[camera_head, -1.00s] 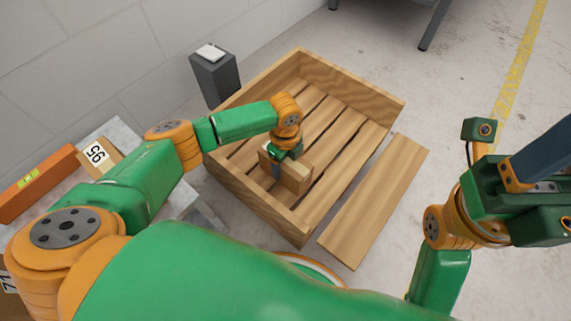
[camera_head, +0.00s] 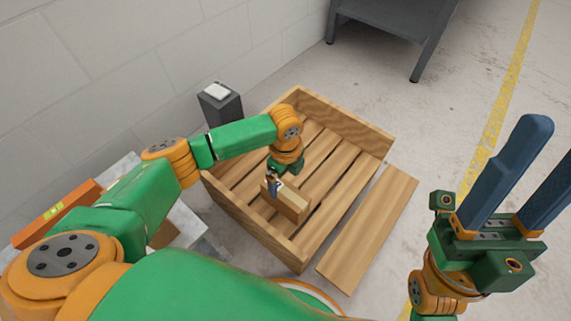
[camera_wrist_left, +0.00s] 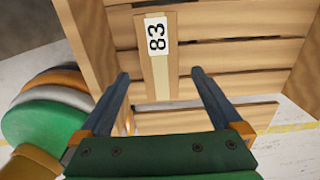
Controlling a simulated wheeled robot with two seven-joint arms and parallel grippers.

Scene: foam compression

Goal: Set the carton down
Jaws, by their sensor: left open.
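The brown carton (camera_head: 292,207) rests inside the wooden crate (camera_head: 238,213), near its front corner. In the left wrist view the carton (camera_wrist_left: 158,83) shows its narrow top, with a pale tape strip and a white label reading 83. My left gripper (camera_head: 273,184) is at the carton. In the wrist view its two blue fingers (camera_wrist_left: 160,74) are spread, with a visible gap on each side of the carton. Whether the fingertips are above or beside it is hard to tell. My right gripper (camera_head: 555,150) is open and empty at the right, away from the crate.
A loose plank (camera_head: 368,229) lies on the floor along the crate's right side. A dark grey post (camera_head: 222,108) stands behind the crate by the wall. A grey table (camera_head: 388,28) is at the back. Most of the slatted crate floor is bare.

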